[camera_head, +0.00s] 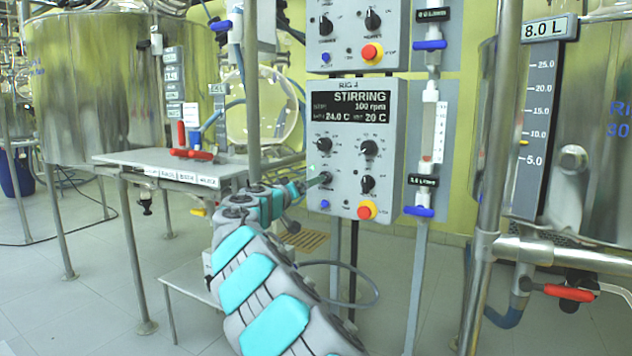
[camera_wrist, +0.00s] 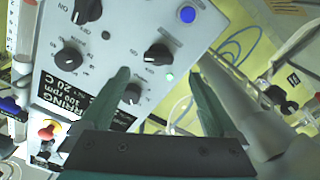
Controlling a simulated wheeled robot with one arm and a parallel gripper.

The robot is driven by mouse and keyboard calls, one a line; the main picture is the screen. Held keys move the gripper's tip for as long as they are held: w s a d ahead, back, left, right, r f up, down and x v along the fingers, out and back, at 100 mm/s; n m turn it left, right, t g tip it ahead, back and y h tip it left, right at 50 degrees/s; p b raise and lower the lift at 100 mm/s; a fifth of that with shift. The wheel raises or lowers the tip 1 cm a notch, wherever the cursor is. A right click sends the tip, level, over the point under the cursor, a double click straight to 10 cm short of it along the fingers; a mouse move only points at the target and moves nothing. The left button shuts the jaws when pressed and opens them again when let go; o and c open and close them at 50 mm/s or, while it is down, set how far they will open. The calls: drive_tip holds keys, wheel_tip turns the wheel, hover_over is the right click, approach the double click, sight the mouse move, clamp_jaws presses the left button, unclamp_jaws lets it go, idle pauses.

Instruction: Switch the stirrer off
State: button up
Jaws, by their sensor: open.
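The grey RIG 4 control panel (camera_head: 391,235) has a display (camera_head: 350,105) reading STIRRING, 100 rpm. Black knobs sit below it: upper left (camera_head: 323,144), upper right (camera_head: 369,147) and lower right (camera_head: 367,184). The lower left knob (camera_wrist: 158,55) shows in the wrist view, with a lit green lamp (camera_wrist: 169,77) beside it. My gripper (camera_head: 318,181) reaches the panel's lower left and partly hides that knob. In the wrist view my gripper (camera_wrist: 158,74) is open and empty, its fingertips to either side of the lower left knob. Contact cannot be told. Knob labels are too small to read.
A blue button (camera_head: 325,204) and a red emergency button (camera_head: 367,210) sit low on the panel. Another panel (camera_head: 340,62) is above. A flow tube (camera_head: 428,135) stands at right. A metal table (camera_head: 130,160) and steel tanks (camera_head: 85,75) are at left.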

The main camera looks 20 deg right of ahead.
drive_tip(key=x, duration=0.7)
drive_tip(key=shift+d+p, duration=0.3)
drive_tip(key=shift+w, duration=0.1)
drive_tip(key=shift+c, duration=0.3)
drive_tip(key=c, duration=1.3)
